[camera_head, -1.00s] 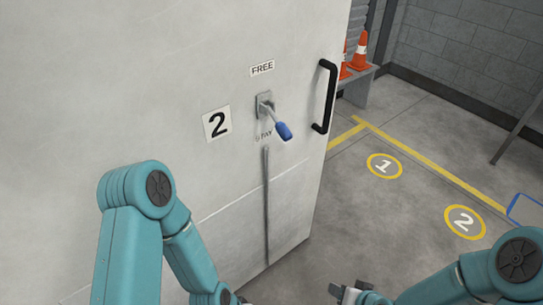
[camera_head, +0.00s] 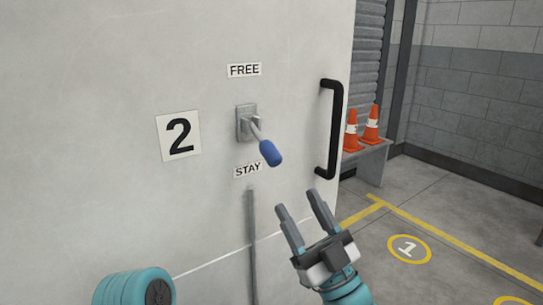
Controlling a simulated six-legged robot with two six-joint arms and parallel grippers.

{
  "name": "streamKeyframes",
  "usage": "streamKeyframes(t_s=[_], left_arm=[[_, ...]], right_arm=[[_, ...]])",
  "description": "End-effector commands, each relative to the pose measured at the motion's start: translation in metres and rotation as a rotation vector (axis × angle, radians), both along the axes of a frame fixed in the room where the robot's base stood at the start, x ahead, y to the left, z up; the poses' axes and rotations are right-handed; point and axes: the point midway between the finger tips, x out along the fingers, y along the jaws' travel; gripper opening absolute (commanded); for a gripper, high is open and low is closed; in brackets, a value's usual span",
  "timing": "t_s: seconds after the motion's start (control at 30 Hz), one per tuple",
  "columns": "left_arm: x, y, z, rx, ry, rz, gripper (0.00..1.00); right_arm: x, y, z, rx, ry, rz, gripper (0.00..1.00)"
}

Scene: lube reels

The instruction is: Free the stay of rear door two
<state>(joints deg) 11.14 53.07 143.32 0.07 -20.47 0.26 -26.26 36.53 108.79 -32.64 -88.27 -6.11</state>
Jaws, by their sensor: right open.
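Rear door two (camera_head: 90,90) is a large pale grey panel with a black "2" on a white label (camera_head: 179,135). The stay lever (camera_head: 270,152) has a blue grip and a metal shaft from a grey bracket (camera_head: 246,122). It points down and right, between the "FREE" label (camera_head: 244,70) above and the "STAY" label (camera_head: 248,169) below. A grey rod (camera_head: 253,240) runs down the door beneath. My right gripper (camera_head: 299,212) is open and empty, below and right of the blue grip, apart from it. My left gripper is out of view; only its arm shows at the bottom left.
A black door handle (camera_head: 332,130) stands out near the door's right edge, above and right of the right gripper. Orange cones (camera_head: 371,124) stand on a grey bench behind. The floor at right, with yellow lines and circle 1 (camera_head: 409,249), is open.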

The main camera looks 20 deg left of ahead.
Motion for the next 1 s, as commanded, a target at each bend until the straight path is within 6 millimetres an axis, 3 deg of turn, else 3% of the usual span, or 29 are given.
streamKeyframes(t_s=[0.3,0.5,0.93,1.0], left_arm=[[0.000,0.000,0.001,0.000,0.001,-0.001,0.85],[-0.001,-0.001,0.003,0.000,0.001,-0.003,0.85],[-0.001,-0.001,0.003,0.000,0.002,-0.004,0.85],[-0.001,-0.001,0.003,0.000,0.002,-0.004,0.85]], right_arm=[[0.031,0.047,0.053,0.000,0.001,0.001,0.55],[0.045,0.064,0.074,0.000,0.002,0.000,0.55],[0.051,0.069,0.080,-0.002,0.005,-0.001,0.55],[0.051,0.069,0.080,-0.002,0.005,-0.001,0.32]])
